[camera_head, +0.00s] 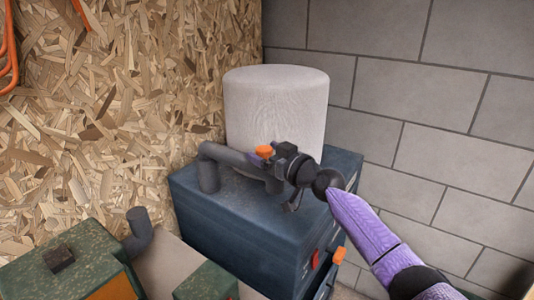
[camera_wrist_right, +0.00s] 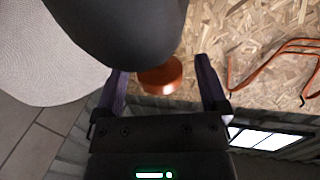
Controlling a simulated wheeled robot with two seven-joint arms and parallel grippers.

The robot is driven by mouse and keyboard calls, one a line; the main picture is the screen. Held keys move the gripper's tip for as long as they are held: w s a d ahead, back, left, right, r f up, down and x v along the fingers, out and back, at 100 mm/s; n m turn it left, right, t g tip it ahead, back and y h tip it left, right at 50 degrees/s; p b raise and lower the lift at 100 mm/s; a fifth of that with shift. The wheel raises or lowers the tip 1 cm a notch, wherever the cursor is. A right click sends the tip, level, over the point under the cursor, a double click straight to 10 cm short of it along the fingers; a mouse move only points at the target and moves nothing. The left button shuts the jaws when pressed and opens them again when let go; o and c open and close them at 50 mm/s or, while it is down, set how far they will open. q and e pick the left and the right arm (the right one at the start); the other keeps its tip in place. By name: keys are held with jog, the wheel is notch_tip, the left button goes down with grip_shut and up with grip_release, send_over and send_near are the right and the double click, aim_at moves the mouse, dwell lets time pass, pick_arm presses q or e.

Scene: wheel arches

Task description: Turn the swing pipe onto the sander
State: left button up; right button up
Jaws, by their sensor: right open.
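The grey swing pipe (camera_head: 232,157) lies along the top of the dark blue cabinet (camera_head: 240,228), with a bent end going down at its left. An orange knob (camera_head: 264,152) stands on the pipe near its right part. My right gripper (camera_head: 279,157) is at that knob, coming in from the right. In the right wrist view, the right gripper (camera_wrist_right: 162,72) is open, with the orange knob (camera_wrist_right: 160,76) between its fingers and the dark pipe (camera_wrist_right: 130,30) just beyond. A green machine (camera_head: 65,262), possibly the sander, stands at lower left with a grey upright pipe stub (camera_head: 138,226). My left gripper is not in view.
A large white cylinder (camera_head: 276,105) stands on the cabinet behind the pipe. A chipboard wall (camera_head: 130,100) is at the left, a grey block wall (camera_head: 420,100) behind and right.

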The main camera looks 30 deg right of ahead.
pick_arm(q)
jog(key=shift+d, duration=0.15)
pick_arm(e)
jog(key=c, duration=0.5)
grip_shut()
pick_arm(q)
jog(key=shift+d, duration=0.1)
